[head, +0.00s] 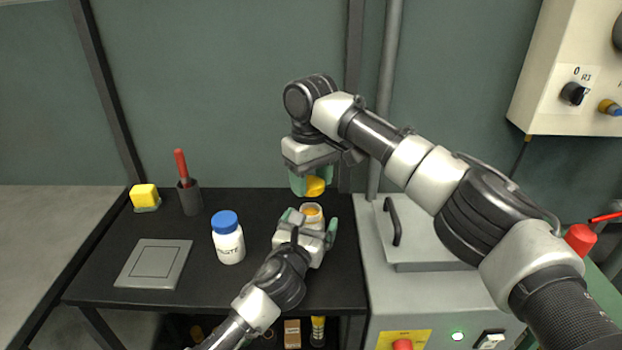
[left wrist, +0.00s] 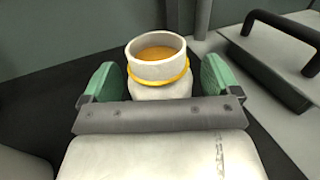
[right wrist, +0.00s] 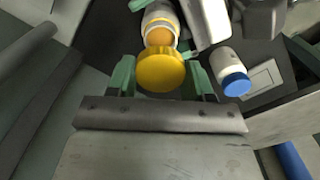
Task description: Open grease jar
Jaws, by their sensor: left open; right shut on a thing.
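The grease jar (head: 311,212) stands upright on the black table with its mouth uncovered. In the left wrist view the white jar (left wrist: 158,72) shows orange-yellow grease inside and a yellow ring around its neck. My left gripper (head: 308,222) is open, its green fingers on either side of the jar and apart from it; it also shows in the left wrist view (left wrist: 160,85). My right gripper (head: 311,180) is above the jar, shut on the yellow lid (head: 315,187). The lid (right wrist: 161,69) is clear of the jar in the head view.
A white bottle with a blue cap (head: 228,238) stands left of the jar. A grey square plate (head: 154,264), a dark cup with a red-handled tool (head: 190,197) and a yellow block (head: 145,196) are further left. A grey machine (head: 420,290) with a black handle adjoins the table on the right.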

